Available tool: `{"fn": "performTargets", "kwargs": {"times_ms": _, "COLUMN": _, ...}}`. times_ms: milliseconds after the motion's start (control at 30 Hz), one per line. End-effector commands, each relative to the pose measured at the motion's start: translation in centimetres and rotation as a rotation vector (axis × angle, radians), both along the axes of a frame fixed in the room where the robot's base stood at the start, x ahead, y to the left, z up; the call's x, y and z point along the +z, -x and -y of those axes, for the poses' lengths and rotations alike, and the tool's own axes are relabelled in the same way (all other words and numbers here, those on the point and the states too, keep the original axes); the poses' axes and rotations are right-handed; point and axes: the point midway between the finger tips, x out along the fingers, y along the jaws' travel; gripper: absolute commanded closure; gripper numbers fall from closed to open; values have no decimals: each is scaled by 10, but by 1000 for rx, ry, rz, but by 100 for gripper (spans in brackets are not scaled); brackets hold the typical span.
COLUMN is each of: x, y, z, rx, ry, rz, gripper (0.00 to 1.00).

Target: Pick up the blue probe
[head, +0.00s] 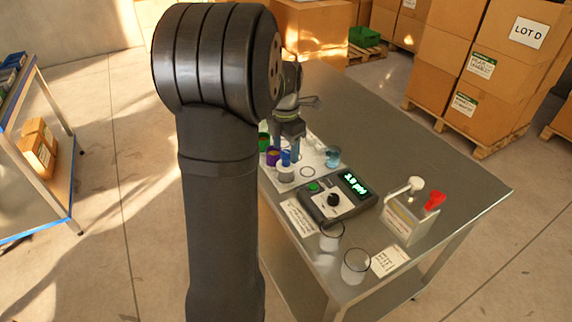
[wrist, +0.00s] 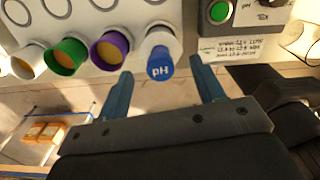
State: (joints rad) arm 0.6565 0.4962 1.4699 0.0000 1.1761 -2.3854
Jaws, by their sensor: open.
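The blue probe (wrist: 160,64) has a round cap marked "pH" and sits in a pale grey holder cup (wrist: 156,37) in the wrist view. In the head view the blue probe (head: 286,158) stands upright in its cup at the front of the white tray (head: 318,160). My gripper (wrist: 160,70) is open, with one blue-grey finger to each side of the probe's cap in the picture. In the head view my gripper (head: 286,148) points down over the probe. Nothing is between the fingers' grip, and I cannot tell whether either finger touches the probe.
Purple (wrist: 108,46), green (wrist: 66,55) and white (wrist: 27,62) cups stand in a row beside the probe. A meter (head: 338,198) with a lit display is close by on the metal table (head: 410,140). Clear beakers (head: 355,266) stand at the front edge. The table's far right is clear.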

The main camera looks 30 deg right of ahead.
Motion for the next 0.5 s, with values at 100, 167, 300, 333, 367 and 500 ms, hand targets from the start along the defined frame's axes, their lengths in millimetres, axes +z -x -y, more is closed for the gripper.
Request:
{"fn": "performTargets", "kwargs": {"times_ms": 100, "x": -9, "y": 0, "z": 0, "rx": 0, "ry": 0, "rz": 0, "gripper": 38}}
{"fn": "performTargets", "kwargs": {"times_ms": 167, "x": -12, "y": 0, "z": 0, "rx": 0, "ry": 0, "rz": 0, "gripper": 38}}
{"fn": "performTargets", "kwargs": {"times_ms": 300, "x": -29, "y": 1, "z": 0, "rx": -1, "ry": -2, "rz": -2, "gripper": 38}}
{"fn": "performTargets", "kwargs": {"times_ms": 333, "x": -34, "y": 1, "z": 1, "rx": -1, "ry": -2, "rz": -3, "gripper": 38}}
{"fn": "performTargets", "kwargs": {"times_ms": 367, "x": -39, "y": 1, "z": 1, "rx": -1, "ry": -2, "rz": -2, "gripper": 38}}
{"fn": "performTargets", "kwargs": {"times_ms": 500, "x": -57, "y": 1, "z": 1, "rx": 0, "ry": -2, "rz": -2, "gripper": 38}}
